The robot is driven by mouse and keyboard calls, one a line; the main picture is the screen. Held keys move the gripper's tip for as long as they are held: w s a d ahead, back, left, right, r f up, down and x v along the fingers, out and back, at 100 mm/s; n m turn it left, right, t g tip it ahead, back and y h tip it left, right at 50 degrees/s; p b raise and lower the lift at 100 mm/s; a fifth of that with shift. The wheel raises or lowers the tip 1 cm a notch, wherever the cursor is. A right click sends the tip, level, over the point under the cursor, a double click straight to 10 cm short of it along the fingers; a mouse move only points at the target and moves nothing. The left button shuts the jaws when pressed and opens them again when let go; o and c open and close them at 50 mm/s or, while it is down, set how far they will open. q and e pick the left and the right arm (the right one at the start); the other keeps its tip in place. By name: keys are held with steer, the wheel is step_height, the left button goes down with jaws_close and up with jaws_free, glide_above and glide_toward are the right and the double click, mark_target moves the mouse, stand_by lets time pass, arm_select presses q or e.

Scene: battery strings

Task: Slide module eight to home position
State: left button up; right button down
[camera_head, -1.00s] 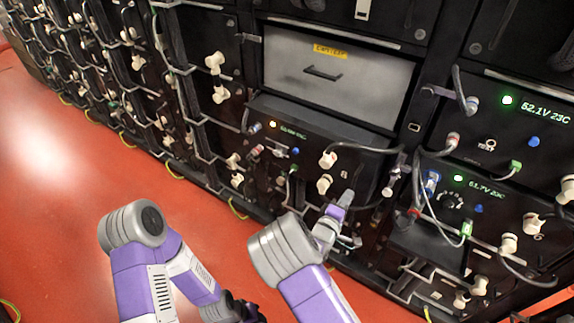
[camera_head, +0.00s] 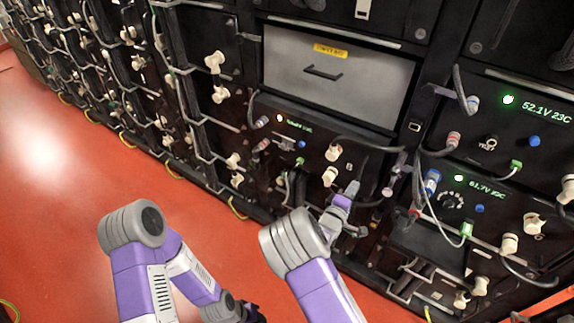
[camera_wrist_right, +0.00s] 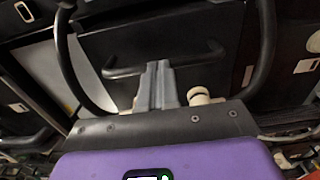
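Module eight (camera_head: 318,160) is the dark unit marked 8 under the grey blank panel, with an amber light and a small green display. Its front sits close to level with the rack around it. My right gripper (camera_head: 350,190) is at the lower right of its front. In the right wrist view its fingers (camera_wrist_right: 158,85) are together, overlapping a dark bar handle (camera_wrist_right: 200,58); I cannot tell whether they hold it or only touch. My left gripper (camera_head: 250,312) is low at the bottom edge, away from the rack, its fingers unclear.
The grey panel (camera_head: 335,75) with a yellow label is directly above. Cables (camera_head: 418,185) hang close to the right of module eight, beside neighbouring lit modules (camera_head: 500,135). White connectors (camera_head: 332,153) stick out from its front. The red floor (camera_head: 60,200) at left is clear.

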steer(key=shift+b+x, duration=0.4)
steer(key=shift+x, duration=2.35)
steer(key=shift+s+a, duration=0.2)
steer(key=shift+s, duration=0.05)
steer(key=p+v, duration=0.2)
steer(key=v, duration=0.5)
steer(key=shift+s, duration=0.25)
steer(key=shift+a, duration=0.15)
steer(key=s+d+f+m+g+y+p, duration=0.1)
steer(key=s+f+m+g+y, duration=0.25)
steer(key=s+f, duration=0.45)
steer(key=s+d+f+m+g+y+p, duration=0.1)
steer(key=s+f+m+g+y+p, duration=0.3)
steer(key=f, duration=0.7)
steer(key=s+a+m+g+y, duration=0.3)
steer(key=s+a, duration=0.3)
steer(key=s, duration=0.3)
steer(key=s+a+r+m+g+y, duration=0.1)
steer(key=s+a+m+g+y, duration=0.2)
steer(key=s+a, duration=0.3)
steer(key=s+g, duration=0.1)
steer(key=s, duration=0.2)
steer(key=shift+r+y, duration=0.2)
steer(key=shift+y, duration=0.15)
